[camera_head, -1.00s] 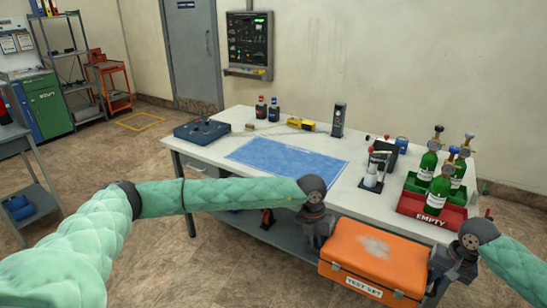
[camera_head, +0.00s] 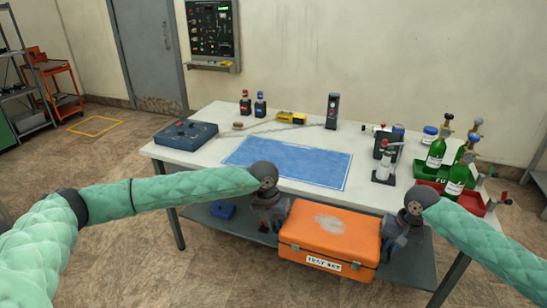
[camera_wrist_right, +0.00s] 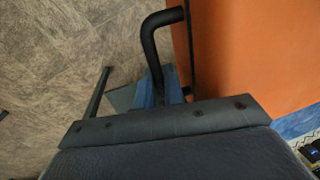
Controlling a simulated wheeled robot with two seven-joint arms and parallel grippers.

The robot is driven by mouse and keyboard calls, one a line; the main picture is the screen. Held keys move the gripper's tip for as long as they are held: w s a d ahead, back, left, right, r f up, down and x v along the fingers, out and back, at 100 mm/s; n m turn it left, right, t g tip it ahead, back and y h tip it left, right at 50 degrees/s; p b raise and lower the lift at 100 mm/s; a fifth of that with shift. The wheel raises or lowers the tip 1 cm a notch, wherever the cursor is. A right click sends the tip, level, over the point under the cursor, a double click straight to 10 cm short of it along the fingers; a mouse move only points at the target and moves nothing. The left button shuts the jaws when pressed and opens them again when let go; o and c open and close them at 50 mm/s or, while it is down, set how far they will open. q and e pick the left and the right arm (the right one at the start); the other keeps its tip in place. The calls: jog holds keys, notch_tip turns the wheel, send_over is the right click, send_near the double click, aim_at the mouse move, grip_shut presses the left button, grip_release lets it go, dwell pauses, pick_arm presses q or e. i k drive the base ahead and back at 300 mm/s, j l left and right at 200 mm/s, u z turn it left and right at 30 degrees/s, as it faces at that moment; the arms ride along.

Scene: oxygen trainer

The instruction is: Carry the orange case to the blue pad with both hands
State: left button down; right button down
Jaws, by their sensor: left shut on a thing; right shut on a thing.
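The orange case (camera_head: 328,242), labelled "TEST SET", is held level between my two grippers in front of the table's near edge. My left gripper (camera_head: 275,215) is shut at the case's left side, and my right gripper (camera_head: 393,245) is shut at its right side. In the right wrist view the orange case (camera_wrist_right: 255,50) fills the right part, next to a dark bent handle (camera_wrist_right: 150,45). The exact finger contact is hidden. The blue pad (camera_head: 288,162) lies flat and bare on the white table, behind the case.
The white table (camera_head: 205,150) carries a dark blue box (camera_head: 186,136) at left. A small black stand (camera_head: 385,150), a white-topped bottle and green cylinders (camera_head: 437,153) in trays stand at right. Two dark bottles and a yellow item stand at the back. A lower shelf (camera_head: 235,225) runs underneath.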

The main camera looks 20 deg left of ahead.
aim_at(289, 158)
jog(key=i+j, duration=0.1)
jog(key=j, duration=1)
jog(key=i, duration=1.45)
